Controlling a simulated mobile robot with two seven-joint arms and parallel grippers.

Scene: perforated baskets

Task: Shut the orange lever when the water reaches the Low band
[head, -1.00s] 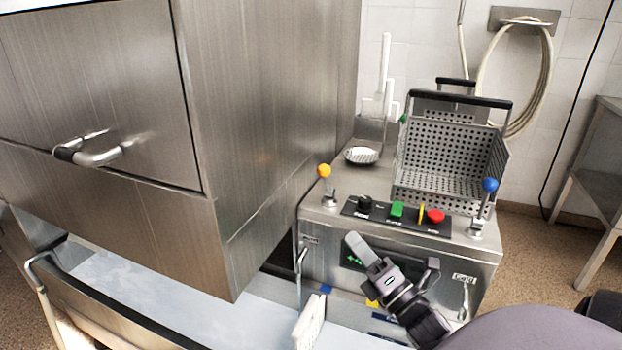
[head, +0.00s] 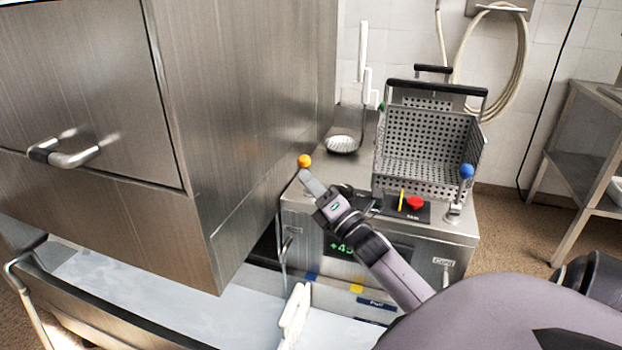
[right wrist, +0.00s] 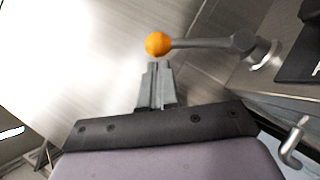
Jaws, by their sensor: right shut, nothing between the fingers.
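The orange-knobbed lever (head: 304,161) stands at the left front of the steel control box. My right gripper (head: 307,178) is shut and empty, its tips close to the orange knob. In the right wrist view the orange ball (right wrist: 158,43) is just beyond the closed fingertips (right wrist: 157,70), and its grey arm runs right to a pivot. I cannot tell whether they touch. Water (head: 150,295) lies in the basin below. Blue, yellow and dark-blue band labels (head: 356,288) show at its right side; one reads "Full". I cannot read the level against them. My left gripper is out of view.
A blue-knobbed lever (head: 466,171), a red button (head: 415,203) and a perforated basket (head: 430,150) are on the box. A green display (head: 341,248) is partly hidden by my arm. The large steel hood (head: 240,120) stands close left of the orange lever.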

